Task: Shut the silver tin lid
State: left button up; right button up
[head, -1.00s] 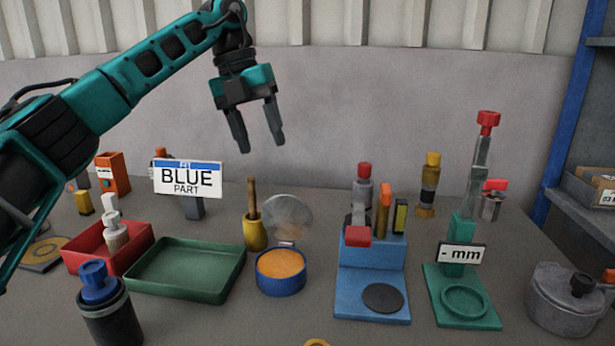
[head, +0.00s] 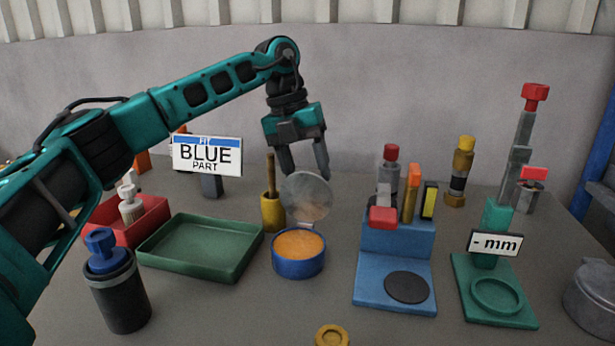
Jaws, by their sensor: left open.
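The round blue tin (head: 298,265) stands on the table in the middle, with an orange-tan content showing inside. Its silver lid (head: 308,194) is hinged at the back and stands up, tilted open, behind the tin. My left gripper (head: 305,175) is open and empty, pointing down just above and behind the top of the lid. Its fingertips are close to the lid's upper edge; I cannot tell whether they touch it. My right gripper is not in view.
A yellow pot with a brown handle (head: 272,211) stands just left of the lid. A green tray (head: 165,262) lies left of the tin, a blue stand (head: 365,290) to its right. A yellow ring (head: 332,335) lies in front. The table directly before the tin is clear.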

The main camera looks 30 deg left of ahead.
pick_arm(q)
jog(key=shift+d+f, duration=0.1)
jog(key=shift+f, duration=0.3)
jog(key=shift+c, duration=0.2)
grip_shut()
